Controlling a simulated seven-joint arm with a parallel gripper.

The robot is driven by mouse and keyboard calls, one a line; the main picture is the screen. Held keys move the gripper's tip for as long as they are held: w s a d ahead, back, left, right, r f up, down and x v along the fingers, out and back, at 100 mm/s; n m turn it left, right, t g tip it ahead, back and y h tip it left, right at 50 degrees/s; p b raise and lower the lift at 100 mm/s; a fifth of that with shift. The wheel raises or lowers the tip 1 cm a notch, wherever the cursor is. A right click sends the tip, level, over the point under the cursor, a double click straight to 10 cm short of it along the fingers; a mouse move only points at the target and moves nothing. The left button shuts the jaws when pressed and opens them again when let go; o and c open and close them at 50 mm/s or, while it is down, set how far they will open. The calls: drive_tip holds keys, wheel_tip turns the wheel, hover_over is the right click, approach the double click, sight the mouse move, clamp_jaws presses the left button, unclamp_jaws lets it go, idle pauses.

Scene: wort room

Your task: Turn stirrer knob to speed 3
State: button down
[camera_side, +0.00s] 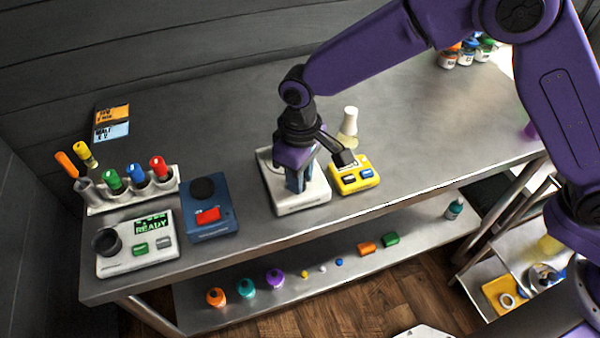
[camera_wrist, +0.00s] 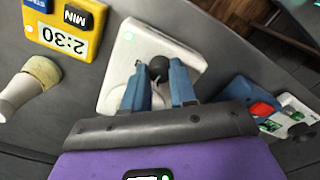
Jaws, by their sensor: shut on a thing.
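The stirrer is a white box (camera_side: 302,208) near the front middle of the bench. My gripper (camera_side: 296,186) points down over it and hides its knob in the side view. In the wrist view, the white stirrer (camera_wrist: 128,48) lies under my two blue fingers. The round dark knob (camera_wrist: 158,66) sits between the fingertips of my gripper (camera_wrist: 160,78), which are shut on it. I cannot read any speed marks or the knob's pointer.
A yellow timer (camera_side: 355,182) stands close on the stirrer's right, showing 2:30 in the wrist view (camera_wrist: 65,42). A pale flask (camera_side: 349,122) stands behind the timer. A blue box with a red switch (camera_side: 210,225) and a white READY device (camera_side: 140,262) stand left.

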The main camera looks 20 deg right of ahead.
drive_tip(key=m, duration=1.2)
drive_tip(key=shift+r, duration=0.1)
idle(0.4)
drive_tip(key=c, duration=0.9)
unclamp_jaws()
wheel_tip(320, 180, up, 17)
drive_tip(key=shift+r, duration=0.2)
